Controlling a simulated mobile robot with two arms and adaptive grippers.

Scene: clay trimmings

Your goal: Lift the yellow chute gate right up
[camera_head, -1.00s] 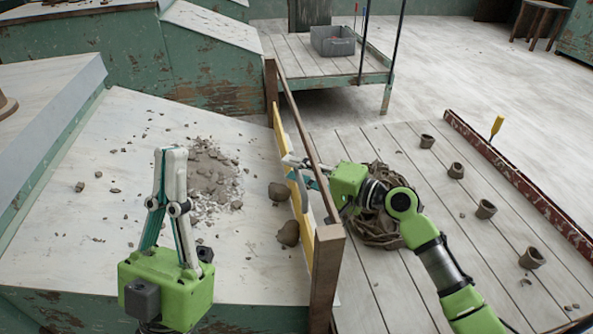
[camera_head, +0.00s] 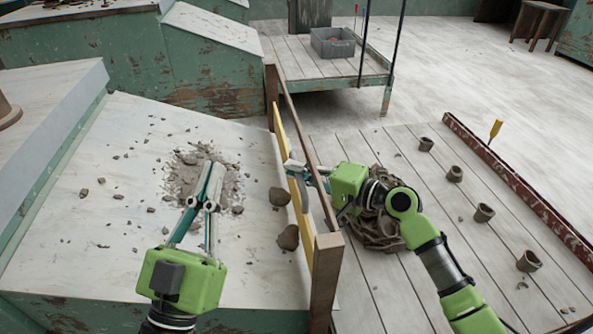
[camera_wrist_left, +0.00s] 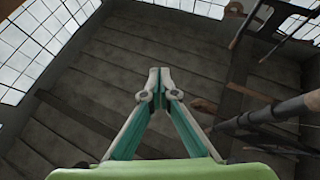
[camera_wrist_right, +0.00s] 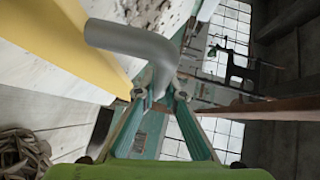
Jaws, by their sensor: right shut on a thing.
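The yellow chute gate (camera_head: 281,132) is a long thin panel standing along the right edge of the pale sloping board (camera_head: 90,200), beside a wooden rail (camera_head: 309,158). A bent grey handle (camera_wrist_right: 132,40) stands out from the gate, which also shows in the right wrist view (camera_wrist_right: 62,42). My right gripper (camera_wrist_right: 151,97) is shut on the handle; in the head view (camera_head: 300,170) it reaches in from the right across the rail. My left gripper (camera_head: 214,166) is shut and empty over the clay trimmings (camera_head: 188,172) on the board. The gate's lower edge is hard to make out.
Two larger clay lumps (camera_head: 288,237) lie by the gate on the board. A coiled brown heap (camera_head: 375,228) lies under my right arm on the slatted deck (camera_head: 420,290). Several small clay pots (camera_head: 484,212) stand further right. A grey bin (camera_head: 333,42) stands at the back.

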